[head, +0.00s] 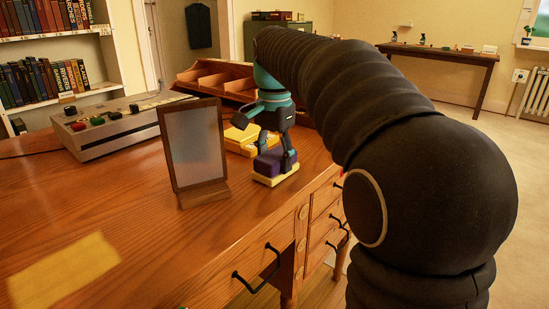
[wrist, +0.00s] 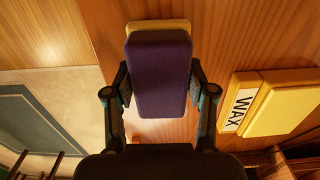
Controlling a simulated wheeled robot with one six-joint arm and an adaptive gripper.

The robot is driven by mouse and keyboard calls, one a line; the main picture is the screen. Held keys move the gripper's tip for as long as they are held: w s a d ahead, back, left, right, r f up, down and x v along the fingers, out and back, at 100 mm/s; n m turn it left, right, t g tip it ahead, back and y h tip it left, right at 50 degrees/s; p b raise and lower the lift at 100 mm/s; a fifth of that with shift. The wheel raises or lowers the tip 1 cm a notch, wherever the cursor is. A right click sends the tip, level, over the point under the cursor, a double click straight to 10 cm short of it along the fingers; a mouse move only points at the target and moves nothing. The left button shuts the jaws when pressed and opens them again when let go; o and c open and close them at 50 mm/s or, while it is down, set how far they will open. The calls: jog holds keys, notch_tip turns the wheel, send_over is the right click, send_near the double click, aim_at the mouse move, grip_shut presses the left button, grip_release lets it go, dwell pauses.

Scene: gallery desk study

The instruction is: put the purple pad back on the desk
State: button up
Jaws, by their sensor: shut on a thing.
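The purple pad (head: 268,162) has a dark purple top and a pale yellow layer below. My gripper (head: 276,160) is shut on it near the front right edge of the wooden desk (head: 110,190). In the wrist view the pad (wrist: 160,75) sits between the two fingers of my gripper (wrist: 160,88), one on each long side. The yellow layer shows past its far end. The pad is at or just above the desk top; I cannot tell if it touches.
A yellow block marked WAX (wrist: 285,103) lies beside the pad; it also shows behind my gripper in the head view (head: 240,134). A framed stand (head: 193,150) is left of the pad. A control box (head: 120,125) and a wooden sorter (head: 215,80) stand further back.

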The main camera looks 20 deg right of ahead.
aim_at(275, 155)
jog(key=shift+f, duration=0.15)
jog(key=o, duration=1.1)
notch_tip(275, 155, up, 12)
jog(key=p, duration=0.3)
jog(key=s+f+n+t, duration=0.2)
jog(key=s+f+n, duration=0.1)
jog(key=s+f, duration=0.4)
jog(key=s+f+n+t, duration=0.1)
jog(key=s+f+n, duration=0.3)
jog(key=s+f, duration=0.3)
jog(key=s+f+n+t, duration=0.2)
jog(key=s+f+n, duration=0.1)
jog(key=s+f, duration=0.5)
jog(key=shift+s+d+n+t, duration=0.15)
jog(key=shift+s+n+t, duration=0.15)
jog(key=shift+s+n, duration=0.1)
